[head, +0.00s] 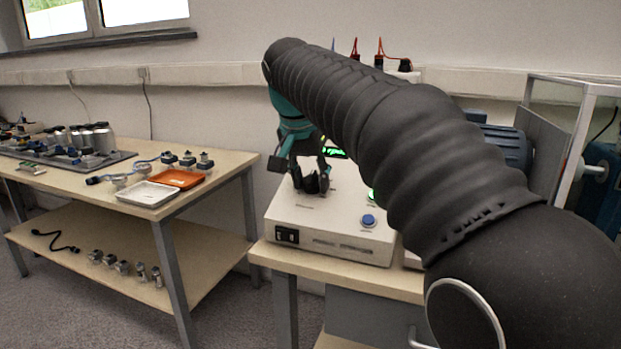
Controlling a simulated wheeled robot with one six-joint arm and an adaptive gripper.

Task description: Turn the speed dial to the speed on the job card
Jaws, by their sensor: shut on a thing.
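A cream control box (290,215) stands on the right-hand bench. My gripper (312,182) points down at the top of this box and is shut on a black dial (318,185). The dial's markings are too small to read and partly hidden by the fingers. A green lit display (335,152) shows just behind the gripper, mostly covered by my arm. A blue button (368,220) and a green button (372,195) sit to the right of the dial, the green one partly behind my arm. I cannot make out a job card.
A left bench (200,212) holds a white tray (149,194), an orange tray (178,178) and several small parts. A clear-sided enclosure (570,140) stands at the right. My arm hides much of the right bench.

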